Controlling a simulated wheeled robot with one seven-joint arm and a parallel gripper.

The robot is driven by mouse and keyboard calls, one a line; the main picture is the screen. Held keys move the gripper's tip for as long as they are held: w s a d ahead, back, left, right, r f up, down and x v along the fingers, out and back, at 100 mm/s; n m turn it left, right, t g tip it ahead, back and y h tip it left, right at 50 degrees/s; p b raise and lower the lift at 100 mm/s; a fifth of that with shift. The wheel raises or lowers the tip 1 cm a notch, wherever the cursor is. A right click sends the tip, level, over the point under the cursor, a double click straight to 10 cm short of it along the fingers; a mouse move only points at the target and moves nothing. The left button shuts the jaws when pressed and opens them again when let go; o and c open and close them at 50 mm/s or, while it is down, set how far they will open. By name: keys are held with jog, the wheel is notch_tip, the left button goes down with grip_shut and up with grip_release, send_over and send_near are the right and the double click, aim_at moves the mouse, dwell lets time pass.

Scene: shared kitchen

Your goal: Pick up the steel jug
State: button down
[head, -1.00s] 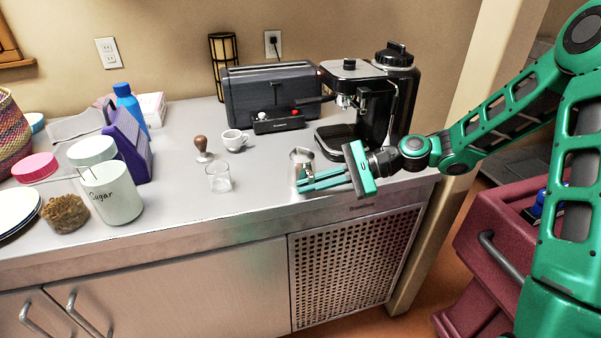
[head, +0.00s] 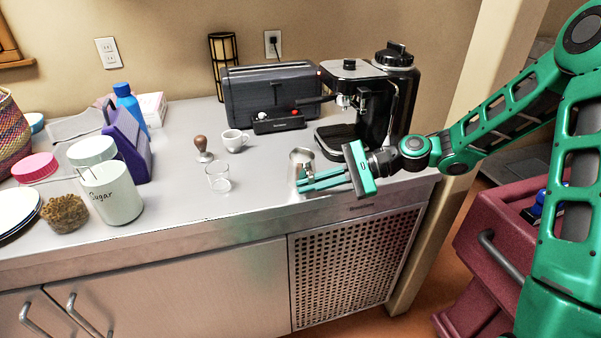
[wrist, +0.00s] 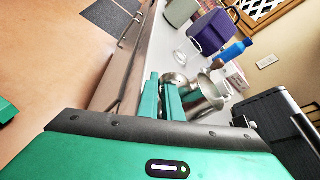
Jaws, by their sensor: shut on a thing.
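The steel jug (head: 301,160) is upright at the front edge of the counter, left of the coffee machine. My gripper (head: 304,183) reaches in from the right with its two green fingers at the jug's near side. In the wrist view, the steel jug (wrist: 207,97) shows beyond and right of the fingers, and a shiny steel part sits between the fingertips of my gripper (wrist: 168,82). The gripper is shut on the jug. The fingers hide part of the jug's lower body, and I cannot tell whether its base touches the counter.
A coffee machine (head: 398,95) stands close behind on the right. A toaster (head: 270,93) is at the back. The counter's front edge is just below the jug.

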aim_at(309, 174)
jog(key=shift+r, duration=0.2)
dwell(0.3)
jog(key=shift+r, duration=1.4)
jog(key=s+a+r, duration=0.7)
jog(key=s+a, duration=0.1)
jog(key=shift+s+r, duration=0.2)
jog(key=shift+r, duration=0.15)
